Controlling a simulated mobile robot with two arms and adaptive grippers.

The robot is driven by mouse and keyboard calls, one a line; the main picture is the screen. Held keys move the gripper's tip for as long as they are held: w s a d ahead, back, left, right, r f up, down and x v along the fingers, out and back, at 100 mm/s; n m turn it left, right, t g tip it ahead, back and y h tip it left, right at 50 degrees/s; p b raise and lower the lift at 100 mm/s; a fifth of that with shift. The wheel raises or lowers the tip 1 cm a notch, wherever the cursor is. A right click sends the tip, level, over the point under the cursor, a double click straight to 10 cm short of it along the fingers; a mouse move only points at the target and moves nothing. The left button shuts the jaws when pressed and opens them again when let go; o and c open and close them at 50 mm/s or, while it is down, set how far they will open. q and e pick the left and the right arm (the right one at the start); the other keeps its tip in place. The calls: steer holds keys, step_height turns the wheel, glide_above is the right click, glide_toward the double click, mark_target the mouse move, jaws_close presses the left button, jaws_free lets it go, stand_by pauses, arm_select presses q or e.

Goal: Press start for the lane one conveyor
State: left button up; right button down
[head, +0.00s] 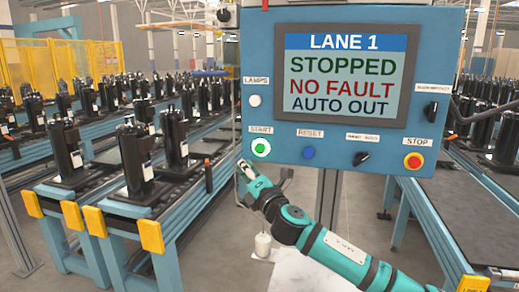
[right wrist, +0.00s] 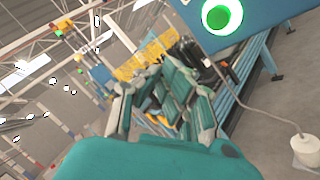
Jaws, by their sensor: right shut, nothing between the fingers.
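The blue lane 1 panel (head: 230,140) hangs in front of me. Its screen (head: 345,80) reads LANE 1, STOPPED, NO FAULT, AUTO OUT. The green START button (head: 261,147), with a light ring, is at the panel's lower left; it also shows large at the top of the right wrist view (right wrist: 222,14). My right gripper (head: 244,167) is shut and empty, just below and left of the START button in the head view. Whether it touches the panel cannot be told. The right wrist view shows its fingers (right wrist: 165,95) beside the button, not over it. My left gripper is not in view.
The panel also has a blue RESET button (head: 308,153), a black selector (head: 361,158), a red STOP button (head: 413,161) and a white lamp (head: 255,100). Conveyors with black compressors (head: 133,160) run on the left.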

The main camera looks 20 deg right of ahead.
mark_target(260, 148)
steer(key=shift+w+d+b, duration=0.45)
steer(key=shift+w+d, duration=0.35)
steer(key=shift+w, duration=0.4)
steer(key=shift+w+d+b, duration=0.4)
steer(key=shift+w+d, duration=0.45)
steer(key=shift+w, duration=0.4)
steer(key=shift+w+d+b, duration=0.45)
steer(key=shift+w+d, duration=0.35)
steer(key=shift+w, duration=0.4)
steer(key=shift+w+d, duration=0.3)
steer(key=shift+w, duration=0.05)
